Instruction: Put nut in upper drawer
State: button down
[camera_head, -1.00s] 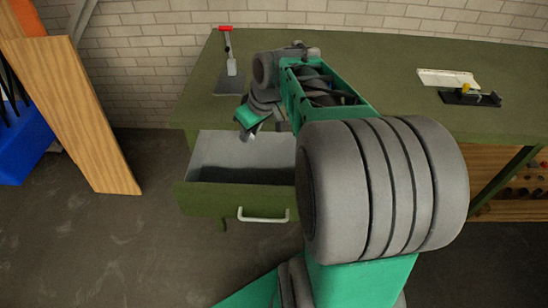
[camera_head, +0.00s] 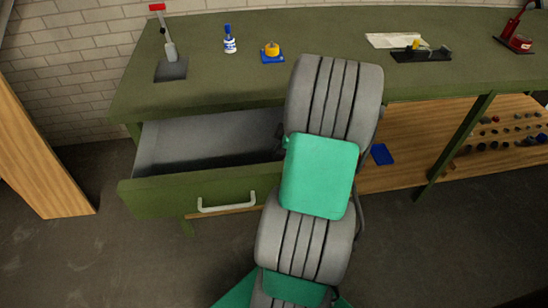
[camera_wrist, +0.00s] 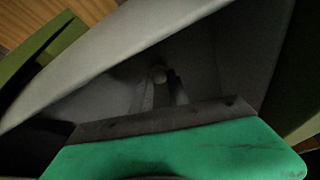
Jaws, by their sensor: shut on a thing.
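The upper drawer (camera_head: 150,198) is pulled out from under the left part of the green workbench, and its grey inside looks empty where it shows. In the wrist view my gripper (camera_wrist: 160,82) points down inside grey walls that look like the drawer (camera_wrist: 140,30). It is shut on a small pale rounded thing, likely the nut (camera_wrist: 158,73), which is dim between the fingertips. In the head view my arm hides the gripper, the nut and the right end of the drawer.
On the bench (camera_head: 200,80) stand a red-handled press (camera_head: 169,50), a blue-and-white bottle (camera_head: 229,42), a blue-and-yellow item (camera_head: 271,52) and a black tool (camera_head: 421,54). A wooden shelf (camera_head: 400,172) lies below. A wooden board (camera_head: 40,150) leans at the left.

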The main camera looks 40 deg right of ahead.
jog(key=shift+f, duration=0.5)
jog(key=c, duration=1.3)
grip_release()
jog(key=shift+o, duration=0.2)
jog(key=shift+d+r, duration=0.15)
jog(key=shift+r, duration=0.35)
jog(key=p+v, duration=0.1)
jog(key=v, duration=1)
jog(key=shift+r, duration=0.2)
